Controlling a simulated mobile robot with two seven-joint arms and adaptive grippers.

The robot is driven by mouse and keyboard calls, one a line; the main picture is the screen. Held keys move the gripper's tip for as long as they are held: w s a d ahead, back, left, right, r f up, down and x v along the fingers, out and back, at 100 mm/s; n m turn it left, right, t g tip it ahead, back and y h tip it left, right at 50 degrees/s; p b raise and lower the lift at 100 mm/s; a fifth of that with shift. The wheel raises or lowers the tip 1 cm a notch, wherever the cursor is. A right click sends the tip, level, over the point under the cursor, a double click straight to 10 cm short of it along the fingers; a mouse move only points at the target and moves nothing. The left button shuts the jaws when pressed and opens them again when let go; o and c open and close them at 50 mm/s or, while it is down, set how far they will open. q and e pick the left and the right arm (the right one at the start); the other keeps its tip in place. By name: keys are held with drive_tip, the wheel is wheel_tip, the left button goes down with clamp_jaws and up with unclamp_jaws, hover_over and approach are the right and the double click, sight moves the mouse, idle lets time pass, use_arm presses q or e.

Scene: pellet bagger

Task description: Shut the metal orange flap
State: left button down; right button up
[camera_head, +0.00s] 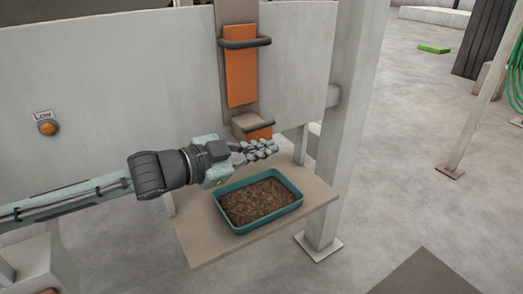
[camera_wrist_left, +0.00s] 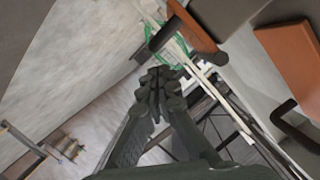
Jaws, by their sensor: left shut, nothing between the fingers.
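The orange metal flap (camera_head: 241,66) is on the upright chute on the front of the white machine, with a dark bar handle across its upper part. A second orange piece (camera_head: 259,133) shows lower down, at the chute's mouth, beside a dark bar. My left gripper (camera_head: 274,148) is shut and empty, just below the mouth and above the tray's far edge. In the left wrist view its fingers (camera_wrist_left: 161,82) are together, with an orange edge (camera_wrist_left: 196,28) and a larger orange panel (camera_wrist_left: 294,55) to the upper right. My right gripper is not in view.
A teal tray (camera_head: 230,230) filled with brown pellets stands on a beige shelf (camera_head: 195,250) under the chute. A white post (camera_head: 345,130) stands right of the shelf. An orange button (camera_head: 47,128) labelled "Low" is on the machine's left. Open floor lies to the right.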

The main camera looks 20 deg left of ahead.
use_arm(q)
drive_tip(key=shift+w+a+f, duration=0.2)
drive_tip(key=shift+a+f, duration=0.05)
drive_tip(key=shift+f, duration=0.3)
drive_tip(key=shift+w+a+f+m+b, duration=0.15)
drive_tip(key=shift+a+f+m+b, duration=0.2)
drive_tip(key=shift+f+m, duration=0.2)
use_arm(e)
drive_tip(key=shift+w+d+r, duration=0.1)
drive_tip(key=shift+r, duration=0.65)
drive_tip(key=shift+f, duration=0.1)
